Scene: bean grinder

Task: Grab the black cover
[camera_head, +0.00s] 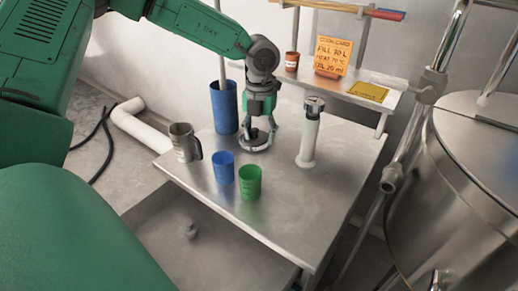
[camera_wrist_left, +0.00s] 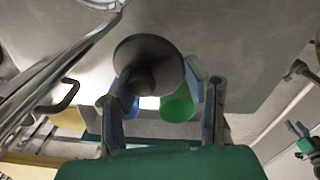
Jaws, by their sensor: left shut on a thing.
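The black cover (camera_head: 256,145) is a dark round disc with a knob, low over the metal table near its middle. In the left wrist view the cover (camera_wrist_left: 145,50) shows its disc and knob. My left gripper (camera_head: 257,125) points down from above and is shut on the cover. In the left wrist view its two fingers (camera_wrist_left: 160,100) stand either side below the disc; the exact contact is hard to see. Whether the cover touches the table I cannot tell. A small green and grey part at the right edge of the wrist view looks like my right gripper (camera_wrist_left: 304,140), too small to read.
A blue cup (camera_head: 223,168) and green cup (camera_head: 250,182) stand in front. A metal mug (camera_head: 184,143) and tall blue container (camera_head: 224,107) are left. A white cylinder with a dark top (camera_head: 309,138) stands right.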

